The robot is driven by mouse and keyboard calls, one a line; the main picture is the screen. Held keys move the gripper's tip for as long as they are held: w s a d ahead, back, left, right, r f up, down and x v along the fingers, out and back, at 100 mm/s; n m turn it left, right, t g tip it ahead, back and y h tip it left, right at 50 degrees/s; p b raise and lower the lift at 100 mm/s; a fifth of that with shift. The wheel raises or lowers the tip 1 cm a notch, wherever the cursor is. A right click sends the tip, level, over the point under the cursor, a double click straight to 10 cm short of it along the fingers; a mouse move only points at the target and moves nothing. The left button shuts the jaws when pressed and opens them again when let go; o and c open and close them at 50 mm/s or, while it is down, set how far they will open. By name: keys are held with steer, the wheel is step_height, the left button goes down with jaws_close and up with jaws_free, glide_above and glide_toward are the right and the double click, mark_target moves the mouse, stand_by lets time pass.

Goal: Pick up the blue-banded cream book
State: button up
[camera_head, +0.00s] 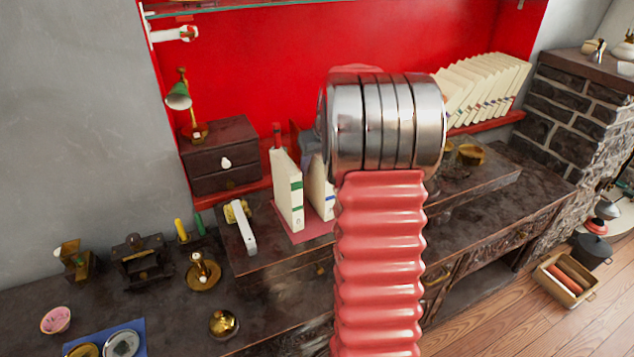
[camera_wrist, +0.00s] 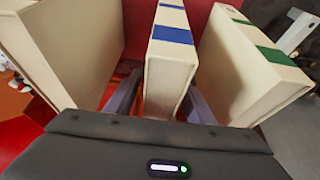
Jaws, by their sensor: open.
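The blue-banded cream book (camera_wrist: 170,62) stands upright in the middle of the wrist view, with blue bands across its spine. In the head view it (camera_head: 318,188) is partly hidden behind my arm. My gripper (camera_wrist: 160,98) is open, with one dark finger on each side of this book. I cannot tell whether the fingers touch it. In the head view my arm hides most of the gripper.
A green-banded cream book (camera_wrist: 250,65) stands close on the right in the wrist view, and another cream book (camera_wrist: 62,50) on the left. In the head view, a dark drawer box (camera_head: 220,155) and a white-handled object (camera_head: 243,228) stand left of the books.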

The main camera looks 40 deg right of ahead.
steer(key=shift+c, duration=0.2)
jaws_close()
stand_by(0.4)
stand_by(0.8)
